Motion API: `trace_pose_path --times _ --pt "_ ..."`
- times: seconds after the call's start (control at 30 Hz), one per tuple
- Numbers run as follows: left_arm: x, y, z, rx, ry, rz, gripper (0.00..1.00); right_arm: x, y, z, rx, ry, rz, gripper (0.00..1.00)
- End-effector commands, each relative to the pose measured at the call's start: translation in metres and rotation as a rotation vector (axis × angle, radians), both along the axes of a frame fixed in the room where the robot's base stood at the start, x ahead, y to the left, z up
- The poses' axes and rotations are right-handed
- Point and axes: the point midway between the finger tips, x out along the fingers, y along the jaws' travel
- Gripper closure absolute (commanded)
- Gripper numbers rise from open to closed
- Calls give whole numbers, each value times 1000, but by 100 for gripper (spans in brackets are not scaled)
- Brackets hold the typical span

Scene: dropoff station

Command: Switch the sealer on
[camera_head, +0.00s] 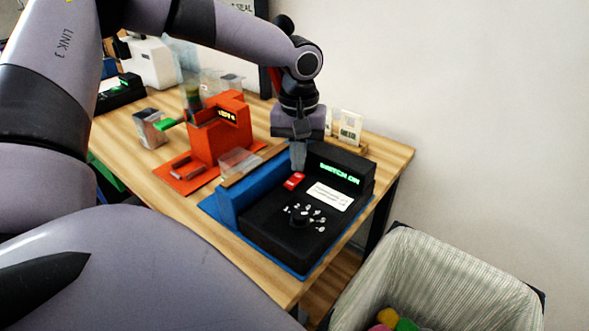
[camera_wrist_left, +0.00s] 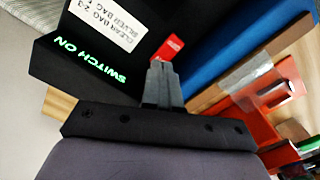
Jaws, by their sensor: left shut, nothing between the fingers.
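The sealer (camera_head: 268,222) is a black box with a blue side part, standing on a blue mat near the table's front right corner. Its display (camera_head: 339,174) reads "SWITCH ON" in green. A red switch (camera_head: 294,181) sits on its top, beside a white label (camera_head: 328,196) and behind a black dial (camera_head: 299,215). My left gripper (camera_head: 298,166) is shut and empty, pointing down just behind the red switch. In the left wrist view the fingertips (camera_wrist_left: 160,68) are close to the red switch (camera_wrist_left: 168,47); I cannot tell whether they touch. My right gripper is not seen.
An orange-red machine (camera_head: 222,138) with a small display stands left of the sealer. A clear tray (camera_head: 239,162) lies between them. Small cards (camera_head: 349,128) stand behind the sealer. A lined bin (camera_head: 430,275) with colourful items stands on the floor at the right.

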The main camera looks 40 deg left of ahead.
Motion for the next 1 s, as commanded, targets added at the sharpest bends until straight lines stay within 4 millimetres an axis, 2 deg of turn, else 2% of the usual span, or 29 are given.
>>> trace_pose_path --times 1.0 --pt "0 0 -11 0 0 0 100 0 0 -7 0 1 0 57"
